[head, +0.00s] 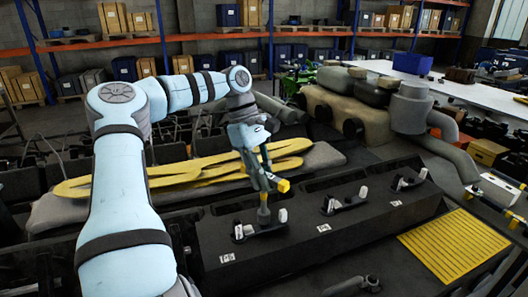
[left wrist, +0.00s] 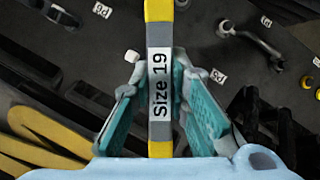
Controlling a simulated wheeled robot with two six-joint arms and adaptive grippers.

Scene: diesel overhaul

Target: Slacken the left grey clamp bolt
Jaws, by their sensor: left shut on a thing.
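My left gripper (head: 262,180) is shut on a yellow and grey wrench marked "Size 19" (left wrist: 158,85), which stands between its two teal finger pads in the left wrist view. In the head view, the wrench's yellow lower end (head: 263,216) reaches down to the leftmost clamp (head: 262,233) on the black block. I cannot tell whether it is seated on a bolt. A pale bolt-like piece (head: 283,215) stands at that clamp's right, and another (head: 239,231) at its left. My right gripper is not in view.
Two similar clamps, a middle one (head: 343,202) and a right one (head: 408,181), stand along the black block (head: 310,240). Yellow flat bars (head: 190,172) lie behind my arm. A yellow grating (head: 453,245) is at right. A grey cylindrical part (head: 350,287) lies in front.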

